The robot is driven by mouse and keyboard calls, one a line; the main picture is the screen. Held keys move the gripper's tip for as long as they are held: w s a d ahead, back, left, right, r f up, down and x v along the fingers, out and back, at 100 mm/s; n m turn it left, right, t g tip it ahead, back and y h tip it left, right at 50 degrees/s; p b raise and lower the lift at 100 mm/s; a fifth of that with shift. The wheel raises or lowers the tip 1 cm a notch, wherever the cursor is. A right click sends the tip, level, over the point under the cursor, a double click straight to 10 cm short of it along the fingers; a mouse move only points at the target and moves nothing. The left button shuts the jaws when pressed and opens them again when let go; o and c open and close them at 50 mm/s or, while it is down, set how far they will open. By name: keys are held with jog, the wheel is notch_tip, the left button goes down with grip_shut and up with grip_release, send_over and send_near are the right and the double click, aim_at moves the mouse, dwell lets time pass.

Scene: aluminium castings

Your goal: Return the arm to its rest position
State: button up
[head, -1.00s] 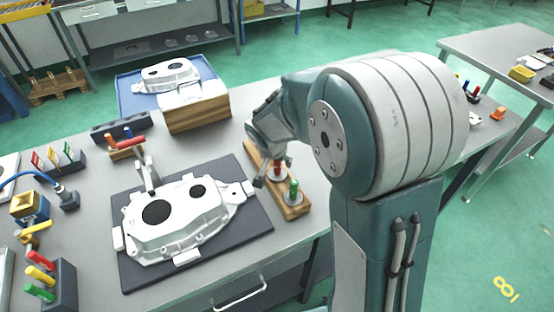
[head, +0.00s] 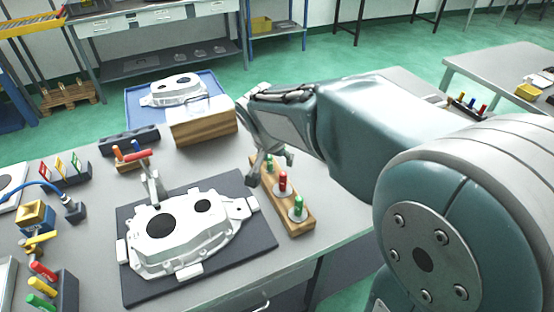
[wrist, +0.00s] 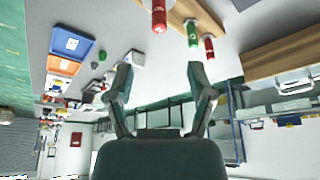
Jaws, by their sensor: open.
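My gripper (head: 262,170) is open and empty in the head view. It hangs above the table, close to the back end of a wooden block (head: 302,222) that holds red and green plug gauges. In the wrist view my gripper (wrist: 160,85) shows two spread fingers with nothing between them. Beyond its fingertips are a red gauge (wrist: 159,16), a green gauge (wrist: 194,40) and another red one (wrist: 208,47). My arm reaches in from the right of the head view and covers part of the table behind it.
A white casting (head: 185,235) lies on a dark mat (head: 262,232), with a red-handled clamp (head: 150,175) at its back. A wooden box (head: 205,131) and a blue tray (head: 135,107) with another casting stand at the back. Colored gauges fill a holder (head: 68,290) at front left.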

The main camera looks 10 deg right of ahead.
dwell(0.3)
jog(key=s+d+r+n+t+y, duration=0.1)
jog(key=s+r+n, duration=0.1)
jog(key=s, duration=0.8)
jog(key=s+d+r+n+t+y, duration=0.1)
jog(key=s+r+n, duration=0.2)
jog(key=s, duration=0.7)
jog(key=shift+s+d+n, duration=0.2)
jog(key=shift+d+n, duration=0.1)
jog(key=shift+n, duration=0.6)
